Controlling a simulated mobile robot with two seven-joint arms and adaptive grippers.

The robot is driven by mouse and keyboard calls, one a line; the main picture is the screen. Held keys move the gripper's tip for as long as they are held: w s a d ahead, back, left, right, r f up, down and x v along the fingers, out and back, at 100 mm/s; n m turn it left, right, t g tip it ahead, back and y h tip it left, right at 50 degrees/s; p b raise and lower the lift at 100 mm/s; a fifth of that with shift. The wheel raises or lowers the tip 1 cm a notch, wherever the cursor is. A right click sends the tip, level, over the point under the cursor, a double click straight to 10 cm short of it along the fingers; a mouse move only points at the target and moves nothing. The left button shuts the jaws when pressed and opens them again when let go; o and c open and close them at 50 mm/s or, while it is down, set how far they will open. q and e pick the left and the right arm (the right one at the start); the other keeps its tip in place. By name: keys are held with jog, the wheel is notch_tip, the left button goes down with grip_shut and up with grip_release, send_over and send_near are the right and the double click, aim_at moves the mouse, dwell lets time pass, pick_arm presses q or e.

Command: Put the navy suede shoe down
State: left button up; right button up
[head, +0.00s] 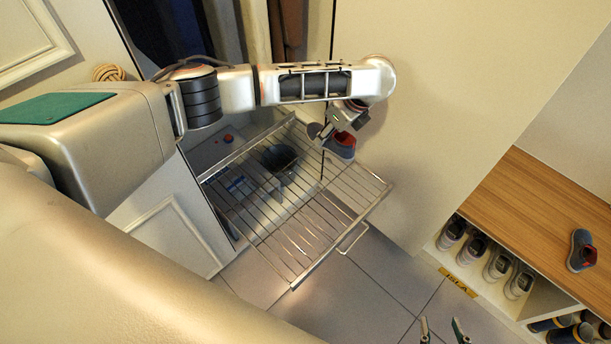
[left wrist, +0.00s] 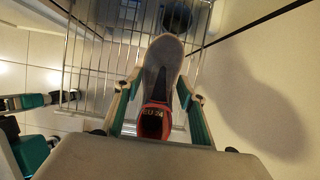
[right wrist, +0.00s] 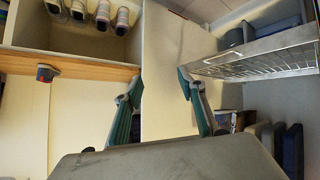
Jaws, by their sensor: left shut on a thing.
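The navy suede shoe (head: 341,146), dark with a red lining, is in my left gripper (head: 334,130). In the left wrist view the shoe (left wrist: 163,65) lies lengthwise between the two fingers, toe pointing away and red opening toward the camera. It is held over the right back part of the wire rack; I cannot tell the gap to it. My right gripper (head: 440,330) is open and empty at the bottom edge of the head view. A similar dark shoe with red (head: 582,250) stands on the wooden bench top, also seen in the right wrist view (right wrist: 46,73).
The pulled-out wire rack (head: 325,232) has a front handle, with a dark round container (head: 279,157) below it. The shoe cubby (head: 540,292) at right holds several shoes below its wooden top (head: 540,205). A plain wall panel (head: 450,110) stands between them.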

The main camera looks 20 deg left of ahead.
aim_at(328, 142)
pick_arm(q)
jog(key=f, duration=0.3)
jog(key=shift+s+b, duration=0.25)
jog(key=shift+b, duration=0.15)
notch_tip(328, 142, down, 12)
jog(key=b, duration=0.5)
jog(key=shift+s+r, duration=0.1)
jog(key=shift+f+b, duration=0.3)
jog(key=shift+w+f, duration=0.1)
jog(key=shift+w, duration=0.1)
jog(key=f+b, duration=0.2)
jog(key=f, duration=0.2)
jog(key=shift+s, duration=0.2)
jog(key=shift+w+f, duration=0.1)
jog(key=shift+f, duration=0.2)
jog(key=shift+w+r, duration=0.15)
jog(key=shift+r, duration=0.25)
jog(key=shift+c, duration=0.5)
jog(key=o, duration=1.3)
jog(key=shift+f, duration=0.15)
jog(key=shift+c, duration=0.2)
pick_arm(e)
jog(key=w+a+r+m+y, duration=0.1)
jog(key=a, duration=0.4)
jog(key=shift+a+t+y, duration=0.3)
jog(key=shift+a+y, duration=0.1)
